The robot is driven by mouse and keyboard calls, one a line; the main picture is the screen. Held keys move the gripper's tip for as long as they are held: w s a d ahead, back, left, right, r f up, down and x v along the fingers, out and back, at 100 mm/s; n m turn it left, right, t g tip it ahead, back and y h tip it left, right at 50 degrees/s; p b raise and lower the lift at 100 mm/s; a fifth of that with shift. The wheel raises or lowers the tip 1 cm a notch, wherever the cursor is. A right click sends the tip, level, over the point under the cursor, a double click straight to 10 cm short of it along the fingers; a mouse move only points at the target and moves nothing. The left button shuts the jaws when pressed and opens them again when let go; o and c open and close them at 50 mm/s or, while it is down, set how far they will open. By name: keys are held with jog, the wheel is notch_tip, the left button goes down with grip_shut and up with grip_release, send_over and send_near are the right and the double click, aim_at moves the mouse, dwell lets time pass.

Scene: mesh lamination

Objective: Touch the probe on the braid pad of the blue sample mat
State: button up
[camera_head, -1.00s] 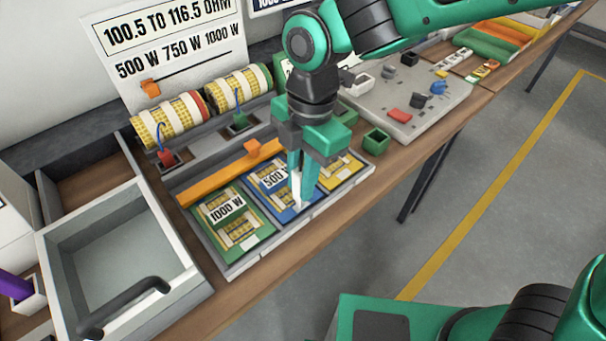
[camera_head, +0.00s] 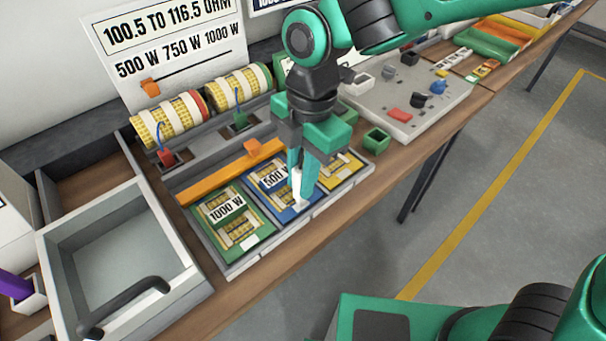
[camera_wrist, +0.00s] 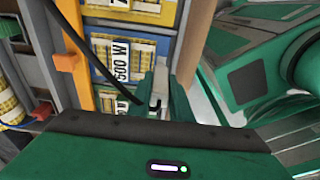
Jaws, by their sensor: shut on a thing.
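The blue sample mat (camera_head: 252,181) lies in the middle of the tray, with a white label reading 500 W. My gripper (camera_head: 302,190) is shut on a pale probe (camera_head: 297,183), which points down over the near right part of the blue mat. The probe also shows between the fingers in the wrist view (camera_wrist: 159,88). I cannot tell whether its tip touches the mat or which pad lies beneath it. The fingers hide part of the mat. In the wrist view the blue mat (camera_wrist: 145,80) lies beyond the gripper, and a dark cable runs across it.
A green 1000 W mat (camera_head: 258,236) lies left of the blue one and a yellow mat (camera_head: 352,164) lies right. An orange bar (camera_head: 210,182) runs behind them. Wound rolls (camera_head: 170,122) stand farther back. A grey drawer (camera_head: 110,250) is open at left.

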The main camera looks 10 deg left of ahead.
jog(key=shift+r, duration=3.25)
